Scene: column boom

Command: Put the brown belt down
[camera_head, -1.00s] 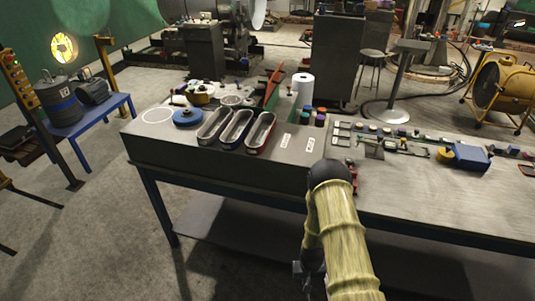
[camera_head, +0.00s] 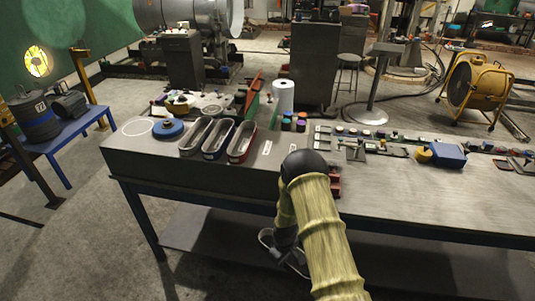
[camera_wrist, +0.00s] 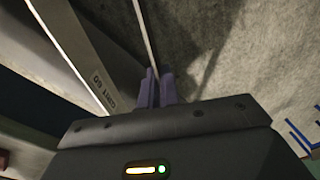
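In the wrist view, a grey-brown band printed "GRIT 60" (camera_wrist: 90,60), which I take as the brown belt, runs up and left from my gripper (camera_wrist: 154,88). The two purple fingers are close together on its thin edge. My arm hides the fingers there. The belt's full shape does not show.
Small tools and a blue box (camera_head: 448,155) line the right side. The bench front right is clear.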

